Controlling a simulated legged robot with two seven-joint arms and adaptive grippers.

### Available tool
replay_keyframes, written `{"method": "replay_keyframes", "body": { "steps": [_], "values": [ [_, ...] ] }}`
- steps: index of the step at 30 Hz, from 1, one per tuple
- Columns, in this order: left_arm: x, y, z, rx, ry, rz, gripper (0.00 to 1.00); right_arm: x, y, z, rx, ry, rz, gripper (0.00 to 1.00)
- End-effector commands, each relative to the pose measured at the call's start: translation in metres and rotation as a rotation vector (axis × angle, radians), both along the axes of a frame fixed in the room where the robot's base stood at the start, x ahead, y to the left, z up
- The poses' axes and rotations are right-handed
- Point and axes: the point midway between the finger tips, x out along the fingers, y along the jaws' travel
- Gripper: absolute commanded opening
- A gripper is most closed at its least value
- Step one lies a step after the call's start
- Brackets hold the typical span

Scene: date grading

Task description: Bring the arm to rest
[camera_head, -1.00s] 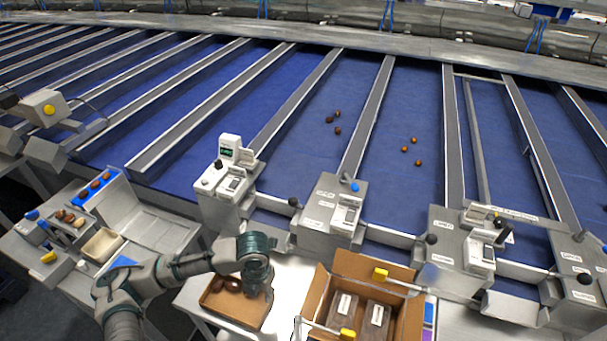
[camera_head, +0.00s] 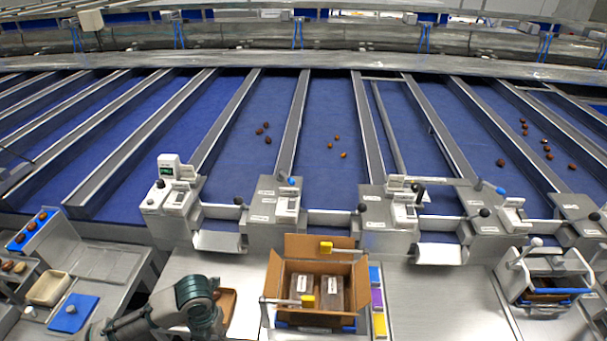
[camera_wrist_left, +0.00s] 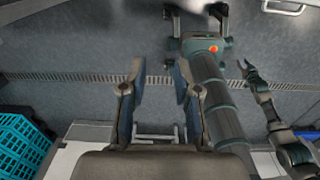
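My left arm (camera_head: 190,303) comes in from the left at the bottom of the head view, and its fingers are hidden there. In the left wrist view my left gripper (camera_wrist_left: 159,85) is open, its two fingers apart with nothing between them. The grey floor lies beyond them. My right gripper (camera_wrist_left: 256,77) shows small at the right of that view, with its fingers apart and apparently empty. A brown tray (camera_head: 229,304) sits on the bench just right of my left arm, partly hidden by it.
An open cardboard box (camera_head: 317,318) with dark labelled packs stands on the bench. Coloured cards (camera_head: 377,298) lie to its right. A metal stand (camera_head: 545,270) is at far right. Blue sorting lanes (camera_head: 327,150) hold several dates. A teal crate (camera_wrist_left: 20,145) shows at lower left in the wrist view.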

Motion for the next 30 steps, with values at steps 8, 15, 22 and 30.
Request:
{"method": "replay_keyframes", "body": {
  "steps": [8, 15, 22, 30],
  "values": [
    [-0.004, -0.023, -0.017, -0.05, -0.027, 0.12, 0.31, 0.008, 0.001, 0.0, 0.002, -0.013, 0.0, 0.4],
    [-0.011, -0.057, -0.039, -0.143, -0.056, 0.333, 0.31, 0.009, 0.001, 0.001, 0.002, -0.013, 0.0, 0.4],
    [-0.024, -0.098, -0.065, -0.3, -0.054, 0.72, 0.31, 0.007, 0.001, 0.0, 0.001, -0.011, -0.001, 0.4],
    [-0.054, -0.116, -0.106, -0.525, 0.064, 1.696, 0.31, 0.004, 0.001, 0.0, 0.002, -0.007, -0.001, 0.4]
  ]
}}
